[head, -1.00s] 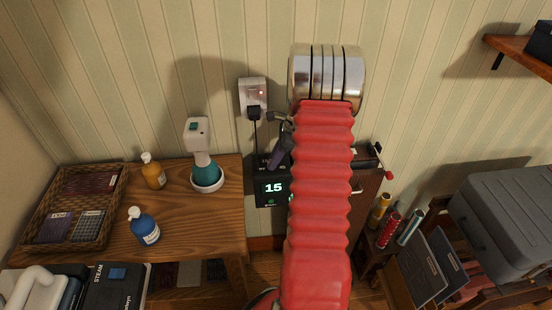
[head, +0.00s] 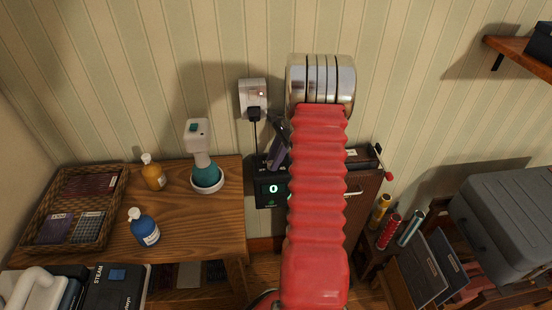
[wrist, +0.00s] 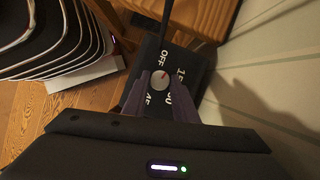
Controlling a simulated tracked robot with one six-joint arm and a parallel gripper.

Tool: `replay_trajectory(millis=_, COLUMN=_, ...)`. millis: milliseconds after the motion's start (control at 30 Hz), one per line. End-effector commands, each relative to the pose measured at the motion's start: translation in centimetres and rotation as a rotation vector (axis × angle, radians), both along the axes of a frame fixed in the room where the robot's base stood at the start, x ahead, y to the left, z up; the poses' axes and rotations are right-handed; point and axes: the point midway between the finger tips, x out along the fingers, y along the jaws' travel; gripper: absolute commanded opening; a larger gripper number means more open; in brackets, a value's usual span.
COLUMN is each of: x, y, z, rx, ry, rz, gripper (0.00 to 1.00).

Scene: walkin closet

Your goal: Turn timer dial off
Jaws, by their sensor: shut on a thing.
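The timer dial (wrist: 157,84) is a small pale grey knob with a red mark, on a black timer box that also shows in the head view (head: 268,191). In the wrist view the red mark sits at the knob's upper right, on the side between the OFF and 15 labels. The display (head: 273,189) reads 0. My gripper (wrist: 160,82) is shut on the dial, with one dark purple finger on each side; in the head view the gripper (head: 277,160) is over the box. My red arm hides the box's right part.
A wall outlet (head: 253,97) with a plug and black cord is above the box. On the left, a wooden table (head: 205,230) holds a teal-and-white device (head: 204,165), an orange bottle (head: 153,172), a blue bottle (head: 144,228) and a basket (head: 110,205). A brown cabinet (head: 365,195) stands right.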

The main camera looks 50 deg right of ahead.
Motion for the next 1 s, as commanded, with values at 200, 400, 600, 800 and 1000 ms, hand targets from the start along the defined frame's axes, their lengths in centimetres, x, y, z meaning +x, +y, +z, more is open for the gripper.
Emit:
replay_trajectory(millis=200, x=0.1, y=0.2, z=0.1, rx=0.005, ry=-0.001, rz=0.001, gripper=0.35)
replay_trajectory(millis=400, x=0.1, y=0.2, z=0.0, rx=0.003, ry=0.000, rz=-0.001, gripper=0.43)
replay_trajectory(millis=600, x=0.0, y=0.1, z=0.1, rx=0.002, ry=0.000, rz=-0.001, gripper=0.43)
replay_trajectory(millis=800, x=-0.2, y=-0.5, z=1.4, rx=0.002, ry=-0.001, rz=-0.001, gripper=0.43)
replay_trajectory(millis=1000, x=-0.7, y=-1.5, z=4.1, rx=0.001, ry=-0.002, rz=-0.003, gripper=0.43)
